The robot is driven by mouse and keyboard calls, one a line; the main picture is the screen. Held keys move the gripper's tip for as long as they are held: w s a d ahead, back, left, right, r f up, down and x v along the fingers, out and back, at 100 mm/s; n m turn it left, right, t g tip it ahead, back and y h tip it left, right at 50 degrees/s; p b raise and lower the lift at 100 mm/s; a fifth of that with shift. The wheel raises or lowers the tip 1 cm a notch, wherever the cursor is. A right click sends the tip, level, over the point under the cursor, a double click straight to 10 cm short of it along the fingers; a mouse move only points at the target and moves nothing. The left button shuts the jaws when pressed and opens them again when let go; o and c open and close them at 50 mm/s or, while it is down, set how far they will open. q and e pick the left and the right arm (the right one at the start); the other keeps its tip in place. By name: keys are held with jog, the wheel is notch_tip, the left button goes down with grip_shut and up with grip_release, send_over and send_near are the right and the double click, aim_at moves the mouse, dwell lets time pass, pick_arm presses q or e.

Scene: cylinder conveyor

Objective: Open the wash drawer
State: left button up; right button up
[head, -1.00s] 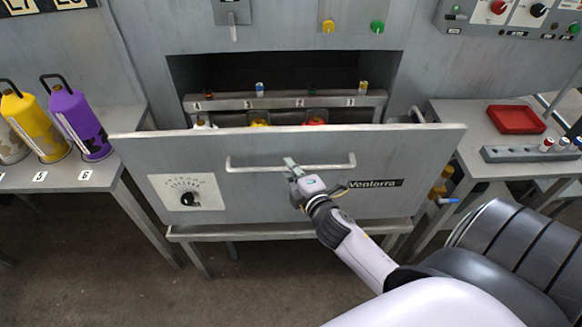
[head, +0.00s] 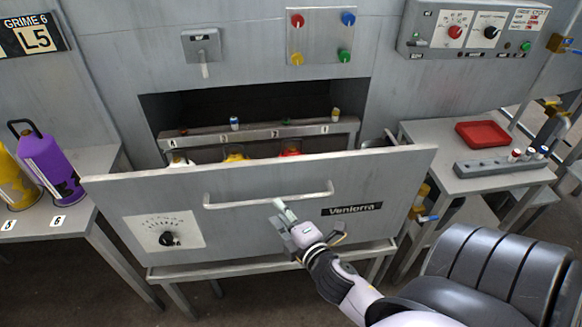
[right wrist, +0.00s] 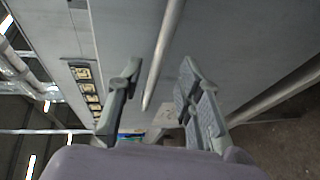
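The wash drawer (head: 265,205) is a grey panel with a dial at its left and a "Ventorra" label at its right. It stands pulled out from the cabinet, and cylinders show inside behind its front. Its bar handle (head: 240,199) runs along the upper front. My right gripper (head: 283,214) is in front of the drawer, just below the handle. In the right wrist view its two fingers (right wrist: 158,92) are spread apart, with the handle bar (right wrist: 164,50) showing beyond and between them, apparently not gripped. My left gripper is not in view.
A table at the left holds a purple cylinder (head: 50,166) and a yellow one (head: 14,190). A table at the right holds a red tray (head: 482,134) and a grey rack (head: 500,163). Control panels are on the wall above. The floor in front of the drawer is open.

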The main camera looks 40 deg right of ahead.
jog(key=v, duration=0.5)
jog(key=shift+s, duration=0.3)
jog(key=s+a+f+m+g+y, duration=0.1)
jog(key=s+a+f+m+g, duration=0.15)
jog(key=f, duration=0.85)
jog(key=s+a+f+m+g, duration=0.1)
jog(key=s+f+m+g, duration=0.2)
jog(key=f, duration=0.9)
jog(key=s+a+f+m+g+y, duration=0.15)
jog(key=s+f, duration=0.25)
jog(key=f, duration=0.7)
jog(key=s+f+m+g, duration=0.3)
jog(key=s+f+g, duration=0.1)
jog(key=s+f, duration=0.4)
jog(key=s+f+m+g, duration=0.3)
jog(key=s+f, duration=0.5)
jog(key=s, duration=0.5)
jog(key=shift+s+a+g, duration=0.25)
jog(key=shift+a+g, duration=0.1)
jog(key=shift+g, duration=0.05)
